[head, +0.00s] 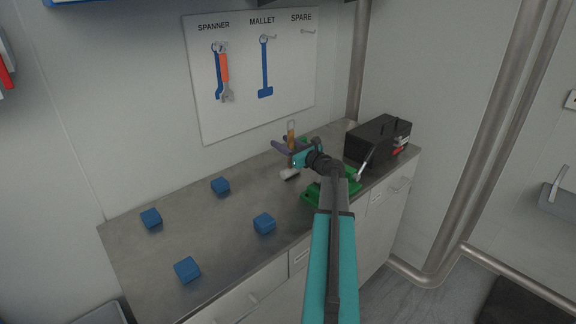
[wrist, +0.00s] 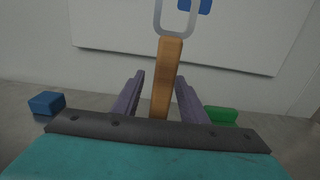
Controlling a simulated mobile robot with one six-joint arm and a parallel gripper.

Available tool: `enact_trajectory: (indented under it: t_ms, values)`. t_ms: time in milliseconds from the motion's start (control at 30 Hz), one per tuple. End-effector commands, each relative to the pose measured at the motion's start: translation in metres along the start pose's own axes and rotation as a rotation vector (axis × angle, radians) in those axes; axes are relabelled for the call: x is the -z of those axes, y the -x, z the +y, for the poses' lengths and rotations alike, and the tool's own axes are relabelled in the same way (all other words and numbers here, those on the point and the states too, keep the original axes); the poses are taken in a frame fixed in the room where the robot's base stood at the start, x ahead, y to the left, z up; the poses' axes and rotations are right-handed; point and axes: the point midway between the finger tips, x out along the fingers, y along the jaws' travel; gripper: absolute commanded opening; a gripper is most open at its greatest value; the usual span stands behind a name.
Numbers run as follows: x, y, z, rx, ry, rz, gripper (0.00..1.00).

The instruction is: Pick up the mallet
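The mallet stands upright on the bench, its wooden handle (head: 291,129) pointing up and its pale head (head: 290,174) at the bottom. In the wrist view the handle (wrist: 168,75) rises between my fingers, with a metal loop (wrist: 175,18) at its top; its lower part is hidden by my gripper. My gripper (head: 284,145) is at the handle in the head view. Its two purple fingers (wrist: 160,85) are spread, one on each side of the handle, with gaps showing between them and the wood.
A white board (head: 250,75) on the wall has a hanging orange spanner (head: 225,75) and a blue mallet outline (head: 265,75). Several blue cubes (head: 221,185) lie on the bench (head: 205,235). A green object (head: 312,197) and a black toolbox (head: 375,140) are to the right.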

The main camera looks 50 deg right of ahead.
Motion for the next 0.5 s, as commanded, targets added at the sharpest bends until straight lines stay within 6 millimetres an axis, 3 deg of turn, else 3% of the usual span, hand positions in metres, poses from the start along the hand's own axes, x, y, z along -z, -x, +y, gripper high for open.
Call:
enact_trajectory:
  t_ms: [67, 300, 500]
  values:
    - [-0.0001, 0.0001, -0.0002, 0.0, 0.0, 0.0, 0.37]
    - [-0.0001, 0.0003, -0.0004, 0.0, 0.0, 0.0, 0.0]
    - [-0.0007, 0.0004, -0.0005, 0.001, 0.0, -0.001, 0.0]
